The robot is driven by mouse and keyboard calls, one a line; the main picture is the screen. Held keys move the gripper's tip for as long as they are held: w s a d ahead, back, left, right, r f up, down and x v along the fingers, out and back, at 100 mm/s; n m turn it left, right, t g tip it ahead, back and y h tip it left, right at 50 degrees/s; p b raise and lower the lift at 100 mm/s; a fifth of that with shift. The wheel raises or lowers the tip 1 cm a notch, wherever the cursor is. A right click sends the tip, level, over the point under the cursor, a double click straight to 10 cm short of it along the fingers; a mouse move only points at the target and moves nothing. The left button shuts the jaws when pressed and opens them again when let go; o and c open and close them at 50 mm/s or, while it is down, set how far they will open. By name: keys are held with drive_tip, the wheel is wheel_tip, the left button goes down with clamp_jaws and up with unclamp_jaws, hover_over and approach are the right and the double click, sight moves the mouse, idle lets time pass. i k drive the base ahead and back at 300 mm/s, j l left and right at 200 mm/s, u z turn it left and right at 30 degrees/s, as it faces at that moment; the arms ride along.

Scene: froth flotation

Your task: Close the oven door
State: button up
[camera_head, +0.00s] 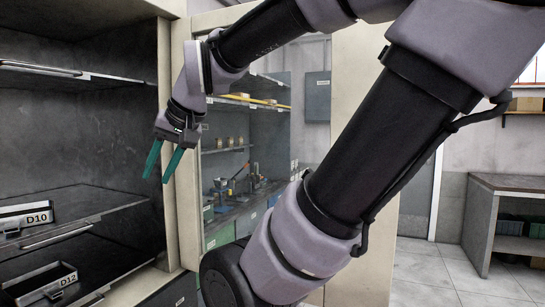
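The oven (75,130) stands at the left with its dark interior exposed. Its cream-framed door (350,110) with a glass pane is swung open to the right of the opening. My gripper (157,180) has two teal fingers that point down and are apart, with nothing seen between them. It appears by the oven's front post, near the door's left edge. I cannot tell whether it touches either. My arm hides part of the door's upper and lower areas.
Trays labelled D10 (25,217) and D12 (40,281) sit on the oven's shelves. Shelves with tools and jars show through the door's glass. A grey desk (510,184) stands at the far right, with clear tiled floor (440,275) before it.

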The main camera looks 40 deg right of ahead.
sight(366, 280)
drive_tip(key=k+l+u, duration=0.15)
drive_tip(key=k+u, duration=0.15)
drive_tip(key=u, duration=0.15)
drive_tip(key=k+u, duration=0.3)
drive_tip(key=u, duration=0.15)
drive_tip(key=k+u, duration=0.4)
drive_tip(key=k+j+u, duration=0.2)
drive_tip(key=u, duration=0.25)
drive_tip(key=k+l+u, duration=0.25)
drive_tip(key=u, duration=0.2)
drive_tip(key=k+l+u, duration=0.15)
drive_tip(key=k+u, duration=0.3)
drive_tip(key=k+l+u, duration=0.1)
drive_tip(key=u, duration=0.3)
drive_tip(key=k+j+u, duration=0.15)
drive_tip(key=k+u, duration=0.3)
drive_tip(key=k+j+u, duration=0.15)
drive_tip(key=k+u, duration=0.15)
drive_tip(key=u, duration=0.15)
drive_tip(key=k+l+u, duration=0.15)
drive_tip(key=k, duration=0.65)
drive_tip(key=k+l+u, duration=0.15)
drive_tip(key=k, duration=0.65)
drive_tip(key=z, duration=2.55)
drive_tip(key=k+j+u, duration=0.1)
drive_tip(key=k, duration=0.25)
drive_tip(key=k+j+u, duration=0.1)
drive_tip(key=k+j, duration=0.1)
drive_tip(key=k, duration=0.1)
